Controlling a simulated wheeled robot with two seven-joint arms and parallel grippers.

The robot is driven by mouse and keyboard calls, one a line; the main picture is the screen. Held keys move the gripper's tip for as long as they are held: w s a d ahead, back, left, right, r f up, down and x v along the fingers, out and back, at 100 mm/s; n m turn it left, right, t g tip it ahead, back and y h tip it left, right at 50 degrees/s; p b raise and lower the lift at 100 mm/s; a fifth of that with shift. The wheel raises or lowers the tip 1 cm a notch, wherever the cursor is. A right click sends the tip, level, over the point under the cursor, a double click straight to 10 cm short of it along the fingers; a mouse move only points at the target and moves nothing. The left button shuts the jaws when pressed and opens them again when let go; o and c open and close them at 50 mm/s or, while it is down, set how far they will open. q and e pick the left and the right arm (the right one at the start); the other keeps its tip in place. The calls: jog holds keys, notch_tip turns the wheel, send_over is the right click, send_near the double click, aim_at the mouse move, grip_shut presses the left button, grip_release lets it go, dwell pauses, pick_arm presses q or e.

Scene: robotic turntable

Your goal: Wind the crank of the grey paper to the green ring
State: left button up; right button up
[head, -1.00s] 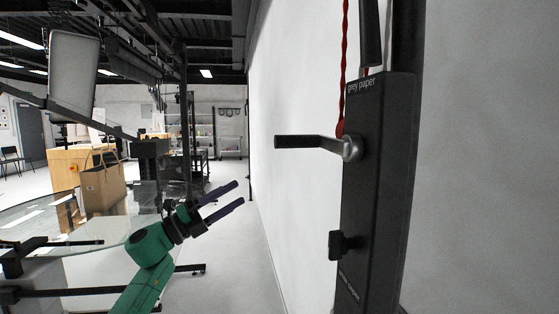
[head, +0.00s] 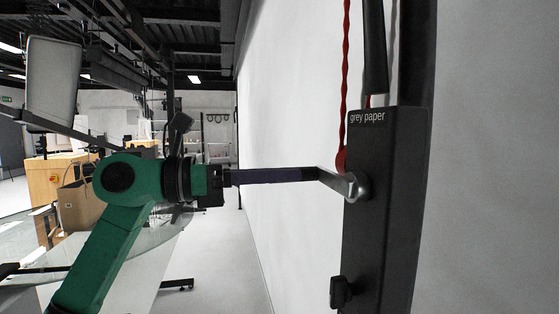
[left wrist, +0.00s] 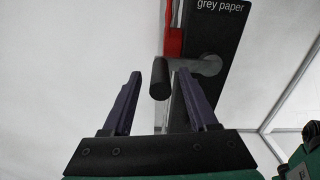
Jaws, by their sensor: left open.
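The black box labelled "grey paper" (head: 385,200) is upright at the wall in the head view. Its metal crank arm (head: 345,183) points left; the crank's dark handle is hidden behind my fingers there. My left gripper (head: 308,174) is level with the crank, its fingers pointing right at it. In the left wrist view the handle (left wrist: 160,80) shows end-on between the tips of the open fingers, with a gap on each side. A red beaded cord (head: 346,85) hangs beside the box. No green ring is visible. My right gripper is not in view.
The pale wall or paper sheet (head: 290,90) runs behind the box. A dark knob (head: 340,292) sits lower on the box. A glass table (head: 150,238) and cardboard box (head: 75,200) are at left. Floor between table and wall is clear.

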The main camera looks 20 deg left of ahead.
pick_arm(q)
jog(key=shift+w+d, duration=0.15)
jog(key=shift+d, duration=0.2)
jog(key=shift+a, duration=0.1)
grip_shut()
dwell(1.1)
